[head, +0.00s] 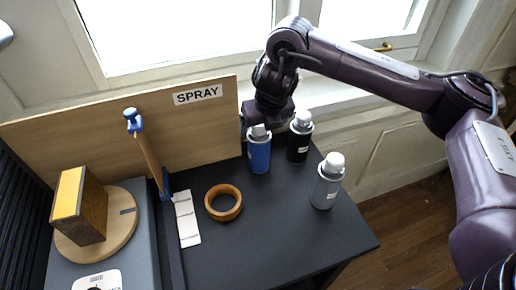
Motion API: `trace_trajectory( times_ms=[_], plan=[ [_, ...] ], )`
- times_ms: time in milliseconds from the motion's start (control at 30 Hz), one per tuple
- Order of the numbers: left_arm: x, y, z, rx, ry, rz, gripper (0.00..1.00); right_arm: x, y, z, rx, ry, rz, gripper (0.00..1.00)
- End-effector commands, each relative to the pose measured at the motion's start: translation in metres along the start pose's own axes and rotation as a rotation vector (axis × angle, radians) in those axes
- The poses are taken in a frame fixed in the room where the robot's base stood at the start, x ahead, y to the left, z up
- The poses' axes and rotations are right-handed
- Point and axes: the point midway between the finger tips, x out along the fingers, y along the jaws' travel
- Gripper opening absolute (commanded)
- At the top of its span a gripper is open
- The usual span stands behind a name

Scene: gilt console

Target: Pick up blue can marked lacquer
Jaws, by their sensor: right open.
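A blue spray can (259,156) with a grey top stands upright on the dark tabletop, in front of the right end of the wooden board marked SPRAY. Its white label is too small to read. My right gripper (265,121) is open, just above and behind this can's top. I cannot tell whether its fingers touch the can. A sliver of blue (242,122) shows at the gripper's left, mostly hidden.
A black can (298,143) stands close to the right of the blue can. A grey can (327,186) stands nearer the right edge. A wooden ring (223,203), white strip (187,219) and blue clamp (151,155) are left. The tabletop's front middle is clear.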

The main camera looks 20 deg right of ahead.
Motion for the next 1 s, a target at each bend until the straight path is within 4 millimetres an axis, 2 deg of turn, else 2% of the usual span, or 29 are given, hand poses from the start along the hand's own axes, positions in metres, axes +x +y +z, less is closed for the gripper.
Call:
trace_trajectory(
  times_ms=[33,233,367,500,800,1000],
  plan=[
    [0.004,0.000,0.001,0.000,-0.001,-0.001,0.00,0.010,0.001,-0.003,0.001,0.005,0.001,0.84],
    [0.007,-0.001,0.001,0.000,-0.001,-0.001,0.00,0.028,0.001,-0.001,0.003,0.004,0.002,0.84],
    [0.011,-0.001,0.002,0.001,-0.002,-0.001,0.00,0.047,0.001,0.000,0.004,0.005,0.003,0.84],
    [0.003,0.000,0.003,0.001,-0.004,-0.001,0.00,0.060,0.000,0.002,0.002,0.002,0.000,0.84],
    [0.004,0.000,0.002,0.001,-0.003,0.000,0.00,0.067,0.000,0.002,0.001,-0.001,0.001,0.84],
    [0.004,0.000,0.002,0.002,-0.003,0.000,0.00,0.066,0.000,0.002,0.002,-0.001,0.001,0.58]
  ],
)
